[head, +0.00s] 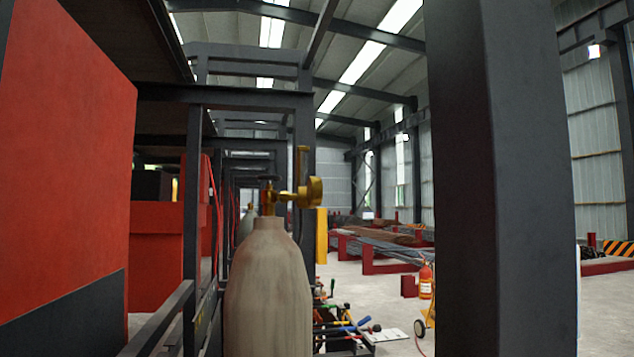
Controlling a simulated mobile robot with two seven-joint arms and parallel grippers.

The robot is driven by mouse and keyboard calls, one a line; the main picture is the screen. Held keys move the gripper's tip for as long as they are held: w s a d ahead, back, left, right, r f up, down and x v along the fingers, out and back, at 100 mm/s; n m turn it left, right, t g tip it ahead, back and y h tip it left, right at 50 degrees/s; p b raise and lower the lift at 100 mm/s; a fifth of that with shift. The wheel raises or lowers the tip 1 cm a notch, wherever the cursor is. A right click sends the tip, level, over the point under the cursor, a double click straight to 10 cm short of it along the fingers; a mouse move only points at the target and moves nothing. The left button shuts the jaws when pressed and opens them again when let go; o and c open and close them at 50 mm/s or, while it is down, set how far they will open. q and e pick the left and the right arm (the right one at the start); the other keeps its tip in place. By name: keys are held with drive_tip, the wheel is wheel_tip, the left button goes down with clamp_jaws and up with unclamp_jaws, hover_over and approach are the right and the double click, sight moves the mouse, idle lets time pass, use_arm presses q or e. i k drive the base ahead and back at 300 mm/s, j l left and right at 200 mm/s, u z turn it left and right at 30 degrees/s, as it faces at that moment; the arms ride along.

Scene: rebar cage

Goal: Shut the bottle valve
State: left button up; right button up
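A tall grey-beige gas bottle (267,292) stands upright in the lower middle of the head view, close to me. A brass valve (285,196) with a round gauge-like end (314,191) pointing right sits on its neck. A dark handwheel (269,178) shows at the top of the valve; whether it is open or shut cannot be told. The bottle's lower part is cut off by the frame edge. Neither of my grippers shows in the view.
A dark steel column (500,180) stands close on the right. A large red panel (65,150) and a dark rail (158,322) are on the left. A red fire extinguisher (425,280) stands behind, right of the bottle. Concrete floor (605,310) is open at far right.

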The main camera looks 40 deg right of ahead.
sight(268, 177)
drive_tip(key=z, duration=1.3)
